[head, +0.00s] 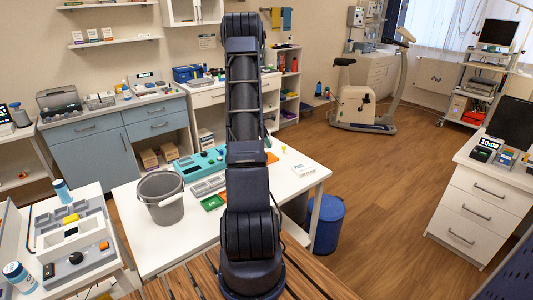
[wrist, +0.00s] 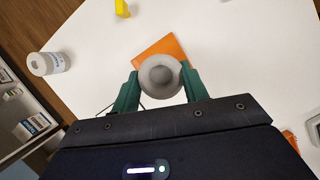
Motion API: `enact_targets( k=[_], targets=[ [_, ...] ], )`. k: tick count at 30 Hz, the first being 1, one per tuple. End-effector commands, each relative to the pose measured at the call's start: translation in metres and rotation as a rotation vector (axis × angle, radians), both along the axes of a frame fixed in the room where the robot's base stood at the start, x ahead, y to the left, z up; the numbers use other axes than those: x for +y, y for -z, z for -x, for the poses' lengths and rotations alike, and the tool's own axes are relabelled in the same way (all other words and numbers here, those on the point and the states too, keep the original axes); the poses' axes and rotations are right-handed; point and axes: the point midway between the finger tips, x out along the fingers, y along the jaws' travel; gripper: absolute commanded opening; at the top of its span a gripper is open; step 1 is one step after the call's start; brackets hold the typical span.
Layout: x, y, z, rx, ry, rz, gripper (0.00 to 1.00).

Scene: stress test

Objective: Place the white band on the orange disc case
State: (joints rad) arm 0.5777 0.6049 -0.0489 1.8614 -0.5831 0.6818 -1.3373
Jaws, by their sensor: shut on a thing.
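In the wrist view, my gripper (wrist: 160,76) has its two green fingers shut on the white band (wrist: 160,93), a pale grey-white ring with a darker round middle. The flat orange disc case (wrist: 166,46) lies on the white table beyond and partly behind the band, which hides its near part. I cannot tell whether the band touches it. In the head view, an orange patch (head: 271,158), seemingly the case, shows just right of my arm. My gripper and the band are hidden behind my arm there.
In the wrist view, a white canister (wrist: 48,63) lies left and a yellow object (wrist: 122,7) stands at the top.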

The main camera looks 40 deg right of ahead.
Motion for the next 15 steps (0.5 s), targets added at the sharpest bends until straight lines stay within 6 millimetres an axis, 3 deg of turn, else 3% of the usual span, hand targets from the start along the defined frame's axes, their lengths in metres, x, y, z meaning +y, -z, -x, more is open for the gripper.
enact_targets(
  k=[3,11,15],
  targets=[
    [0.000,0.016,0.000,0.003,-0.001,0.000,0.18],
    [0.000,0.031,0.000,0.001,-0.001,-0.001,0.18],
    [0.001,0.050,0.000,0.002,-0.001,-0.001,0.18]
  ],
)
